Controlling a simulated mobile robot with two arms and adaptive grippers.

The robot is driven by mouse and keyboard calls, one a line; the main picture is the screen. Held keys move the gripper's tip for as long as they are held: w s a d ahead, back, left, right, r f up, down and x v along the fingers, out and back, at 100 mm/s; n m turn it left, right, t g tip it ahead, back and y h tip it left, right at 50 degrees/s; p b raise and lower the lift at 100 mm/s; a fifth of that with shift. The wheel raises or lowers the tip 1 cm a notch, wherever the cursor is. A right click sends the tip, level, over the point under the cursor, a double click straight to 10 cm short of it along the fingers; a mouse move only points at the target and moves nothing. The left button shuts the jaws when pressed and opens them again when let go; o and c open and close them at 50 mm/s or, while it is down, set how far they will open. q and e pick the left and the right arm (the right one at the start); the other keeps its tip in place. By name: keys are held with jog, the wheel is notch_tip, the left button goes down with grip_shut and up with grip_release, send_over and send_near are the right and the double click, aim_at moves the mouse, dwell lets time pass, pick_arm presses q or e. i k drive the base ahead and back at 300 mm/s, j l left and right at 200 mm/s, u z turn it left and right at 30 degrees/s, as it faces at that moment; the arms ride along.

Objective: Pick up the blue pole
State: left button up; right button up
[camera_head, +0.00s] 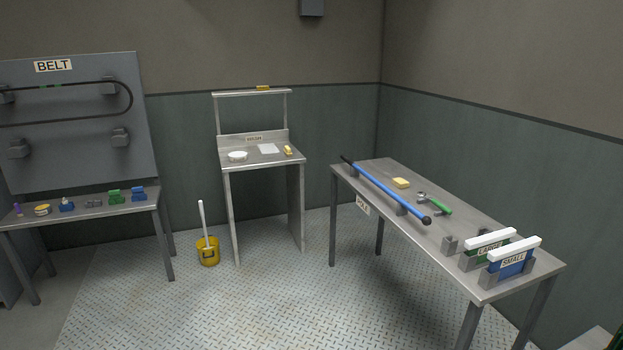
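The blue pole (388,189) lies lengthwise on the metal table (467,241) at the right, resting on small grey supports. It has a black end at the far left and a dark round knob at the near right. A label on the table's front edge is partly readable. Neither of my grippers shows in the head view. Nothing touches the pole except its supports.
Holders labelled LARGE (487,250) and SMALL (512,262) stand at the table's near end. A yellow bucket (208,252) stands left. The floor before the table is clear.

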aim_at(426, 221)
jog(key=i+u, duration=0.2)
jog(key=i, duration=1.75)
